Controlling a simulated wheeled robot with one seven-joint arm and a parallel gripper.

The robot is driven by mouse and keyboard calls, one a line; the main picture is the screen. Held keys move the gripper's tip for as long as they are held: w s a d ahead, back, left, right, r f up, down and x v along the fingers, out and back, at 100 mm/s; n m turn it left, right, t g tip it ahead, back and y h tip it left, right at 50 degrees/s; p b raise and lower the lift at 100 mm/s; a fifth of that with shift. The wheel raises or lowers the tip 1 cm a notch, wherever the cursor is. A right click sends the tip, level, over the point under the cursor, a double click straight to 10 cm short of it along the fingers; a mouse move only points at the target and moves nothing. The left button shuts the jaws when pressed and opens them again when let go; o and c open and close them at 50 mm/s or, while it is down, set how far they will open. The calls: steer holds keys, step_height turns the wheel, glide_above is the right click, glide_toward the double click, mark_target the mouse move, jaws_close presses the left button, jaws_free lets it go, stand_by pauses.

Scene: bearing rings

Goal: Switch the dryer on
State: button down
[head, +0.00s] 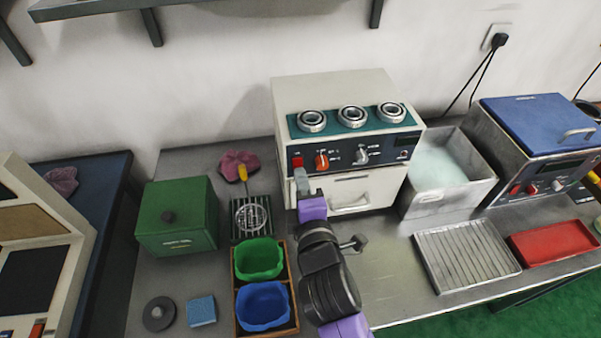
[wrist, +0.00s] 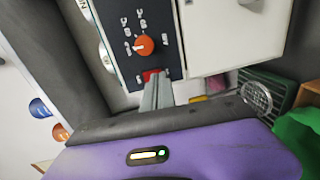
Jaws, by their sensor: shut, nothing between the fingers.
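The cream box-shaped machine, which I take as the dryer (head: 300,95), stands against the wall with a dark front panel (head: 340,151). The panel has a red switch (head: 297,161) at its left end, an orange knob (head: 321,161) and a silver knob (head: 361,156). In the wrist view the red switch (wrist: 150,75) and orange knob (wrist: 144,45) also show. My gripper (head: 301,176) is shut and empty, its tips at the red switch and partly covering it in the wrist view (wrist: 157,85). I cannot tell whether they touch it or which way it is set.
Three bearing rings (head: 351,116) lie on the dryer's green top mat. A green box (head: 178,218), a wire strainer (head: 251,215) and a wooden tray (head: 292,290) with green and blue bowls are left of my arm. A metal bin (head: 478,190) and a blue-lidded machine (head: 535,120) stand right.

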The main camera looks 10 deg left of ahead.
steer(key=shift+w+a, duration=0.15)
steer(key=shift+w, duration=0.3)
steer(key=shift+f, duration=0.1)
